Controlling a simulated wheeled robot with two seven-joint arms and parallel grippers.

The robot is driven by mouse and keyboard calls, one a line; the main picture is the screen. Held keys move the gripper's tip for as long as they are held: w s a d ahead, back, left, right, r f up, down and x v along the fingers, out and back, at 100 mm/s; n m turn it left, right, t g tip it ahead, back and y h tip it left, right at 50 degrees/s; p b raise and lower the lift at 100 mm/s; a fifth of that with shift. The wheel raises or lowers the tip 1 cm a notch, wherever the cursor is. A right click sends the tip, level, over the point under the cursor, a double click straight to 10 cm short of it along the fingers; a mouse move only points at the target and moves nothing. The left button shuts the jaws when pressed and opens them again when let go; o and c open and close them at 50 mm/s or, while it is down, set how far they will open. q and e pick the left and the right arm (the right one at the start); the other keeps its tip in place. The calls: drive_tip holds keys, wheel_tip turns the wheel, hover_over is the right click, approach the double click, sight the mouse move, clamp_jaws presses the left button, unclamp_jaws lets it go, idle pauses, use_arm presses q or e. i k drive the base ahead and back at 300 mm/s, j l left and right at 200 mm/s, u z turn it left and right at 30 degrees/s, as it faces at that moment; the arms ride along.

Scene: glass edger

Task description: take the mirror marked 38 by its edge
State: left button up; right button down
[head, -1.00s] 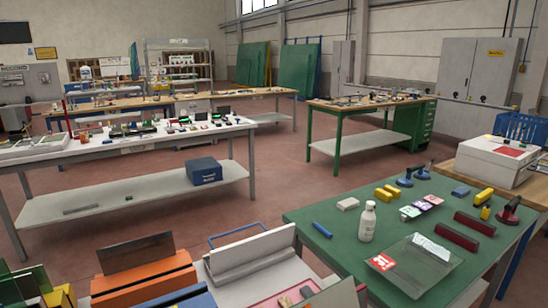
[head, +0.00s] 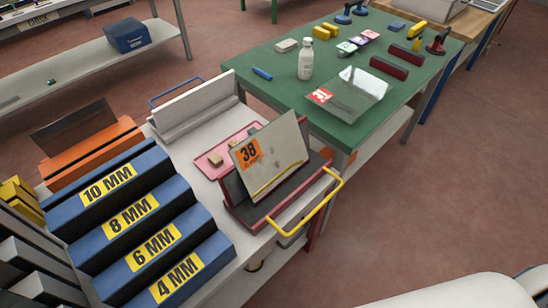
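The mirror marked 38 (head: 280,158) stands tilted in a dark red holder (head: 236,205) on a light cart, right of centre in the head view. An orange label with "38" is on its upper left corner, and a yellowish line runs along its lower part. Its upper and side edges are free; its lower edge meets the holder. Neither of my grippers shows in the view. A white part at the lower right edge seems to be one of my arm links.
Blue stepped blocks (head: 132,222) marked 10, 8, 6 and 4 MM stand left of the holder. A yellow handle (head: 308,216) sticks out at its right. The green table (head: 270,93) behind carries a bottle (head: 305,62) and a clear sheet (head: 358,96). Floor at right is clear.

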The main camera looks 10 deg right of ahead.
sight(269, 159)
drive_tip(key=u, duration=0.6)
drive_tip(key=l+u, duration=0.25)
drive_tip(key=u, duration=0.2)
drive_tip(key=l+u, duration=0.3)
drive_tip(key=u, duration=0.15)
drive_tip(key=l+u, duration=0.25)
drive_tip(key=u, duration=0.2)
drive_tip(key=k+l+u, duration=0.15)
drive_tip(key=u, duration=0.3)
drive_tip(key=k+l+u, duration=0.15)
drive_tip(key=u, duration=0.3)
